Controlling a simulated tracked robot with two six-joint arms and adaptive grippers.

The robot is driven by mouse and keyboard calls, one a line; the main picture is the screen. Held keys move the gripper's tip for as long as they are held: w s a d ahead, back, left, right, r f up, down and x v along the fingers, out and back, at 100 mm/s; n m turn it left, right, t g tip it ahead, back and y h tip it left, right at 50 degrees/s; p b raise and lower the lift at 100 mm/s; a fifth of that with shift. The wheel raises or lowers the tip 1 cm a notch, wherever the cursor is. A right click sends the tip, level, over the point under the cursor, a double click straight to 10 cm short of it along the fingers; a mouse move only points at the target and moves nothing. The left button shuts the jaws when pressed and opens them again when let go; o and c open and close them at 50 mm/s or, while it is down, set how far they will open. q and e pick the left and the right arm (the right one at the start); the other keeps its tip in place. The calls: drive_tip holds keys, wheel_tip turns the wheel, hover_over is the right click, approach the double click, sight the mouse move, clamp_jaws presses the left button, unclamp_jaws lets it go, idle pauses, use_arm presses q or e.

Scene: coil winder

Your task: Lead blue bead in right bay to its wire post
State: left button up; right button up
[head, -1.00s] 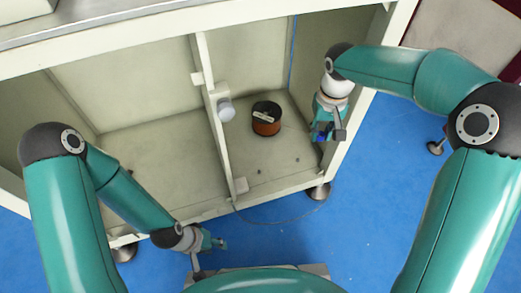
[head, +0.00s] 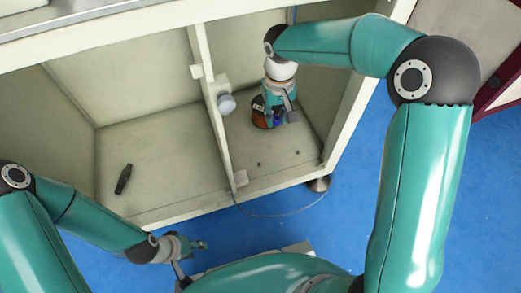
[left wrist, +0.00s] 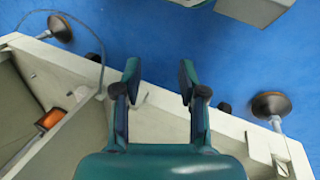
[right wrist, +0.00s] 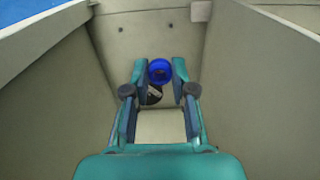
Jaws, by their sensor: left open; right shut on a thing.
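My right gripper (head: 279,121) is inside the right bay (head: 300,138), shut on the blue bead (right wrist: 160,71). The bead sits between its fingertips in the right wrist view. In the head view the gripper is in front of the orange-and-black spool (head: 260,117) and partly hides it. A thin blue wire (head: 292,14) shows high on the bay's back wall, mostly hidden by my arm. I cannot tell which part is the wire post; small dark spots (head: 260,164) mark the bay floor. My left gripper (left wrist: 158,75) is open and empty, outside the cabinet's front edge.
A divider (head: 207,75) with a pale round knob (head: 227,103) separates the bays. A dark tool (head: 123,179) lies in the left bay. A thin grey cable (head: 280,215) loops on the blue floor past the front edge. The right wall bounds my right arm.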

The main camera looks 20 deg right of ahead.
use_arm(q)
drive_tip(key=o, duration=0.4)
drive_tip(key=shift+r+p, duration=0.5)
drive_tip(key=shift+p, duration=0.05)
use_arm(e)
drive_tip(key=n, duration=0.6)
hover_over(259, 163)
wheel_tip(259, 163, down, 25)
drive_tip(key=shift+d+f+p, duration=0.1)
drive_tip(key=shift+p, duration=0.25)
use_arm(q)
drive_tip(key=shift+f+b, duration=0.85)
drive_tip(key=shift+b, duration=0.4)
use_arm(e)
drive_tip(key=shift+f, duration=2.3)
use_arm(q)
drive_tip(key=shift+f, duration=0.2)
drive_tip(key=shift+f+b, duration=0.15)
drive_tip(key=shift+b, duration=0.15)
use_arm(e)
drive_tip(key=shift+f, duration=0.15)
use_arm(q)
drive_tip(key=shift+f+b, duration=0.75)
use_arm(e)
drive_tip(key=shift+f, duration=0.75)
use_arm(q)
drive_tip(key=shift+f, duration=0.15)
use_arm(e)
drive_tip(key=shift+f, duration=0.2)
